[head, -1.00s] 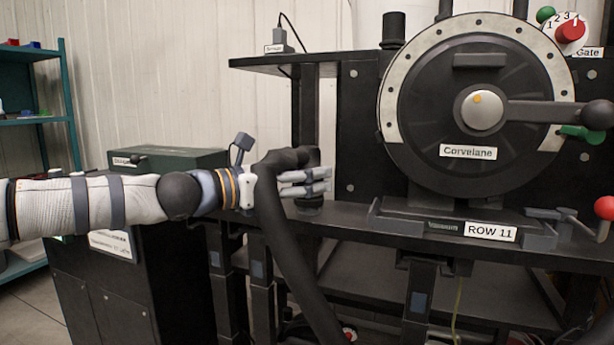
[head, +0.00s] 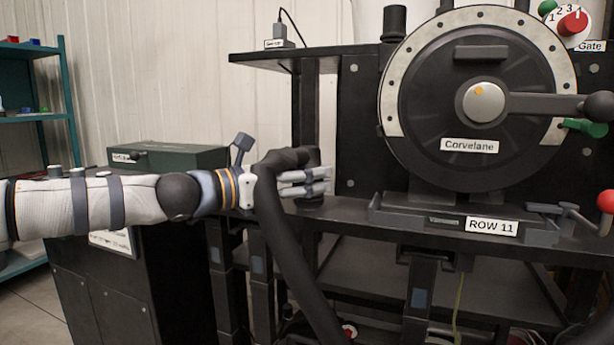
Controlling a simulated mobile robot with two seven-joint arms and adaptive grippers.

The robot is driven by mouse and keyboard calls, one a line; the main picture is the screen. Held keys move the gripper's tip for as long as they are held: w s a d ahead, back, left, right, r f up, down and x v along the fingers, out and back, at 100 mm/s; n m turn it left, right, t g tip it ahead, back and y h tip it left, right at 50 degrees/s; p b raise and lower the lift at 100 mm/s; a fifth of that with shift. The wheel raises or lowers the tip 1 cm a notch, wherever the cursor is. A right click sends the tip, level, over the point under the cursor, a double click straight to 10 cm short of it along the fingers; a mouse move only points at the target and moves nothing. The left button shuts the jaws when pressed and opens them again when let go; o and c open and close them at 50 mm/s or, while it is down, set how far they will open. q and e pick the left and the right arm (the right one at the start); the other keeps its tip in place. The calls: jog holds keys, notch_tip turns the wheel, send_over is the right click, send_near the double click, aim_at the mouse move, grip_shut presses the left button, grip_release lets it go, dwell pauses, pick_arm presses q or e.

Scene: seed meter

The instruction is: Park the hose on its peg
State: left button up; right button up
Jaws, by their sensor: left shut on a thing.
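The hose (head: 286,235) is thick and black. Its upper end bends over at my left gripper (head: 318,182), and its length hangs down past the table's front edge to the bottom of the head view. My left gripper is shut on the hose near that upper bend, with its pale fingers pointing right. A dark upright post (head: 305,105) stands behind the hose end. I cannot tell which part is the peg, or whether the hose end touches anything behind it. My right gripper is not in view.
The black table (head: 350,220) carries the large round Corvelane meter (head: 470,100) and a ROW 11 plate (head: 491,226). A lever with a red ball (head: 606,201) is at the right. A dark green box (head: 180,156) sits on a cabinet behind my left arm.

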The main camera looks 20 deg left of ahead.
pick_arm(q)
jog(key=o, duration=1.5)
jog(key=shift+f, duration=0.1)
jog(key=v, duration=1.2)
